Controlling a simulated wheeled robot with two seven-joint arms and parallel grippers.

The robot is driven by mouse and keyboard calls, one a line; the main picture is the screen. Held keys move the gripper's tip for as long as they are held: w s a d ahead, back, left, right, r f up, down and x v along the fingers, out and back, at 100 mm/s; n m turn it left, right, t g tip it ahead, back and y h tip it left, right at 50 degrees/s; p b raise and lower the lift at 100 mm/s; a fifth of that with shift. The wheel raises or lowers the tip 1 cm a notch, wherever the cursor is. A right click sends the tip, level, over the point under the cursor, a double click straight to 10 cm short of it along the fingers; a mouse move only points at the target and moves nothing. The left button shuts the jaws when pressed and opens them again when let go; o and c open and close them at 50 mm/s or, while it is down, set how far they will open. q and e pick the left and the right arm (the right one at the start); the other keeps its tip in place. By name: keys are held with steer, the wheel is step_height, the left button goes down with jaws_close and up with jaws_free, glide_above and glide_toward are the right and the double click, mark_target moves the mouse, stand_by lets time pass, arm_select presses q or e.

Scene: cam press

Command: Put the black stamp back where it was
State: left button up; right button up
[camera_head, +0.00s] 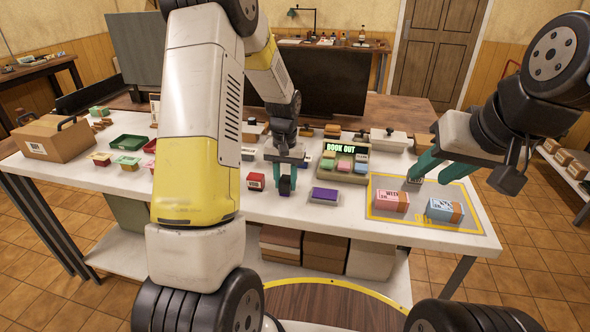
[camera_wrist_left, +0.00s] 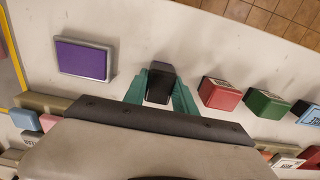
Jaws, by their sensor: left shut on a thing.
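The black stamp (camera_head: 286,186) is between the green fingers of my left gripper (camera_head: 287,163), near the middle of the white table. In the left wrist view the black stamp (camera_wrist_left: 160,80) sits between both fingers of my left gripper (camera_wrist_left: 160,92), which is shut on it. It is at or close to the table top; I cannot tell whether it touches. A purple pad (camera_head: 325,195) lies to its right, and a red stamp (camera_head: 256,181) stands to its left. My right gripper (camera_head: 440,168) is open over the yellow-outlined area at the right.
A rack with a "BOOK OUT" sign (camera_head: 346,148) holds coloured blocks behind the purple pad. A pink-labelled box (camera_head: 389,201) and a blue-labelled box (camera_head: 444,210) lie in the yellow outline. A green stamp (camera_wrist_left: 268,102) stands beside the red one. A cardboard box (camera_head: 53,139) is far left.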

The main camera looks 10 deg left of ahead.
mark_target(286, 179)
arm_select(q)
steer(key=o, duration=1)
steer(key=shift+f, duration=0.1)
step_height(286, 179, up, 12)
steer(key=s+r+t+h, duration=0.1)
steer(key=s+r+t, duration=0.2)
steer(key=s+r, duration=0.65)
steer(key=s+r+t, duration=0.1)
steer(key=s, duration=0.4)
steer(key=s+d+r+t, duration=0.1)
steer(key=s, duration=0.3)
steer(key=s+d+r+t+h, duration=0.1)
steer(key=s, duration=0.4)
steer(key=shift+s+d+r, duration=0.1)
steer(key=shift+s+r, duration=0.1)
steer(key=shift+s, duration=0.15)
